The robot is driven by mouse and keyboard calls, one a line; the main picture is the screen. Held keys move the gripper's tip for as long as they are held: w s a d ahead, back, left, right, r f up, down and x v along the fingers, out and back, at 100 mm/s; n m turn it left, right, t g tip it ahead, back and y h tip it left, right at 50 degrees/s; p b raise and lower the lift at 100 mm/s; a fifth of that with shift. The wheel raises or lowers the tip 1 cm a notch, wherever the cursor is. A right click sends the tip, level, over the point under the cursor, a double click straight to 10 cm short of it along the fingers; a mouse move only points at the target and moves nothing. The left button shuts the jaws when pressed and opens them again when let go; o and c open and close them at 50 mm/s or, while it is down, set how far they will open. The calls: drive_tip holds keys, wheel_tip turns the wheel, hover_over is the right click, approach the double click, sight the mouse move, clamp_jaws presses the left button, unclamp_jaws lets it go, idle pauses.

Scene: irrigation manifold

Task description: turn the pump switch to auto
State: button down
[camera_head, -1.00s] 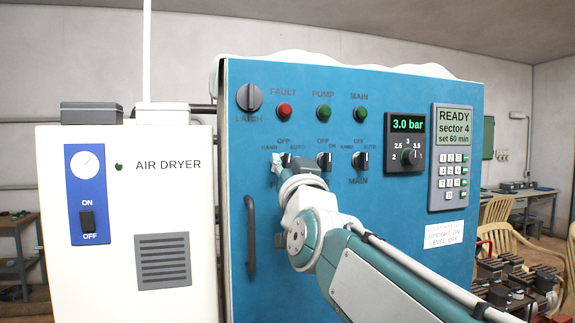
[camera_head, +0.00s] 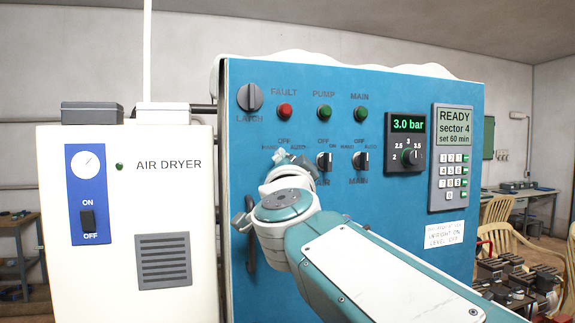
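The blue panel (camera_head: 400,260) carries a row of three selector switches. The leftmost has HAND, OFF and AUTO lettering (camera_head: 284,143) above it, but its knob and any name below are hidden behind my gripper (camera_head: 288,158). My gripper is at this leftmost switch. Its fingertips are small and partly covered by my wrist, so I cannot tell whether they are shut on the knob or touch it. The middle switch (camera_head: 324,161) has a label below ending in "IR". The right switch (camera_head: 359,161) is labelled MAIN. The lamp under PUMP (camera_head: 324,113) is green.
A latch knob (camera_head: 249,97) is at the panel's upper left. A vertical door handle (camera_head: 251,255) is partly behind my wrist. A pressure dial (camera_head: 408,157) and a keypad (camera_head: 451,165) are to the right. A white air dryer (camera_head: 160,215) stands left.

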idle(0.3)
drive_tip(key=c, duration=0.7)
unclamp_jaws()
drive_tip(key=v, duration=1.2)
drive_tip(key=shift+a, duration=0.1)
drive_tip(key=shift+f, duration=0.1)
